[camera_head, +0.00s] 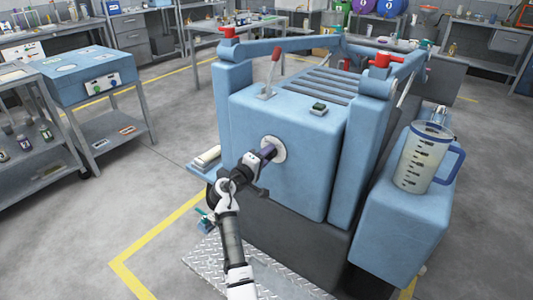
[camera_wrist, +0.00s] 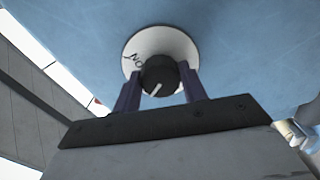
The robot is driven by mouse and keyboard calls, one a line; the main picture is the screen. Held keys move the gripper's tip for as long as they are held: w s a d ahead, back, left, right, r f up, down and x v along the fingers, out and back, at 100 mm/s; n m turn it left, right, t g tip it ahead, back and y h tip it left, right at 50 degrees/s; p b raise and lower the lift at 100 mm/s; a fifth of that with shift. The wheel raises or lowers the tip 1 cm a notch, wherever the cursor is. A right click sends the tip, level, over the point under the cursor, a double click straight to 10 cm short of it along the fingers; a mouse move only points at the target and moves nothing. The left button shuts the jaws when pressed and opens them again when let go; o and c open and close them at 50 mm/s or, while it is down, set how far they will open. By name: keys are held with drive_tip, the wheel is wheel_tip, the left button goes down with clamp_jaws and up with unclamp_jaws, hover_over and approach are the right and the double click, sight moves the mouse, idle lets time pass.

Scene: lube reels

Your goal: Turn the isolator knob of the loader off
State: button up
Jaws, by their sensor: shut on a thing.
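The loader (camera_head: 305,160) is a blue machine in the middle of the head view. The isolator's round white dial plate (camera_head: 281,147) is on its front face. In the wrist view, the black isolator knob (camera_wrist: 160,79) sits on the white plate (camera_wrist: 160,42). The knob has a white pointer line slanting to the lower left, and lettering that seems to read ON shows at the plate's left. My gripper (camera_head: 267,152) reaches the dial, with its fingers on both sides of the knob in the wrist view (camera_wrist: 159,76), shut on it. The rest of the lettering is hidden.
A red-handled lever (camera_head: 275,57) and a small green button box (camera_head: 318,108) are on the loader's top. A measuring jug (camera_head: 416,160) stands on the right-hand blue block. A blue cabinet (camera_head: 85,75) is at the left. Open floor lies in front at the left.

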drive_tip(key=shift+n+p, duration=0.55)
drive_tip(key=shift+n, duration=0.65)
drive_tip(key=o, duration=1)
drive_tip(key=b+v, duration=0.3)
drive_tip(key=v, duration=1.1)
drive_tip(key=shift+r, duration=0.1)
